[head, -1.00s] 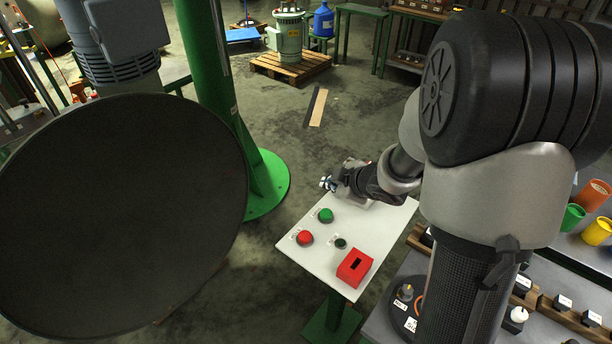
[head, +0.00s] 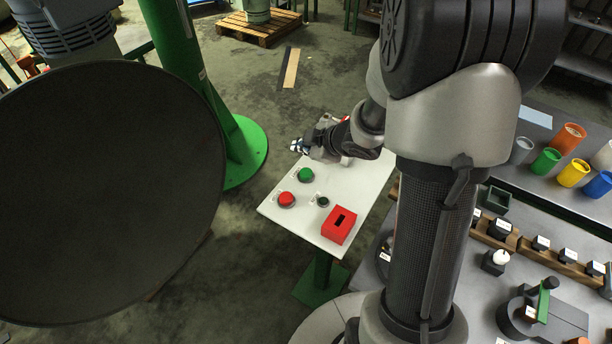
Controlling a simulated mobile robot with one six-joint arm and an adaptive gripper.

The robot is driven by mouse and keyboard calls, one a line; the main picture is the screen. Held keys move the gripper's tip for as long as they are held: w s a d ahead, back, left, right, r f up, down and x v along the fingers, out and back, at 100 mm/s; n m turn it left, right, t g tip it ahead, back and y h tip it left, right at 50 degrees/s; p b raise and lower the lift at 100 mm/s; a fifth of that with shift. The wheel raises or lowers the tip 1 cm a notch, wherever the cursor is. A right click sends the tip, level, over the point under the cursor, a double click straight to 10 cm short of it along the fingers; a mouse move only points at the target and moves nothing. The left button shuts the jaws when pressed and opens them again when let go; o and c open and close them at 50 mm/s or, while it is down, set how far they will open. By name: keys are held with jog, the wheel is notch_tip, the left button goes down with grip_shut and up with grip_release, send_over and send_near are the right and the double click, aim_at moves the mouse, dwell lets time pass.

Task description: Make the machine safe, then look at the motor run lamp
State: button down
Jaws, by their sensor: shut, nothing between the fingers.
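A white control panel (head: 286,213) on a green post stands at the middle of the head view. It bears a red button (head: 287,199), a green button (head: 305,175), a small dark round lamp or knob (head: 323,202) and a red box with a dark slot (head: 339,225). The dark round part looks unlit; its label is too small to read. My gripper (head: 297,146) is at the panel's far edge, beyond the green button. Its fingers point left and it holds nothing. My forearm hides the panel's far right corner.
A large dark disc (head: 110,190) fills the left, beside a green column (head: 182,60). Open floor (head: 255,100) lies behind the panel.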

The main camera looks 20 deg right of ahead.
aim_at(304, 174)
jog(key=shift+f+b, duration=2.45)
jog(key=shift+f, duration=0.6)
jog(key=shift+f, duration=0.45)
jog(key=shift+f+b, duration=0.9)
jog(key=shift+b, duration=0.1)
jog(key=shift+r+p, duration=1.3)
jog(key=shift+p, duration=0.05)
notch_tip(304, 174, up, 5)
jog(key=p, duration=0.5)
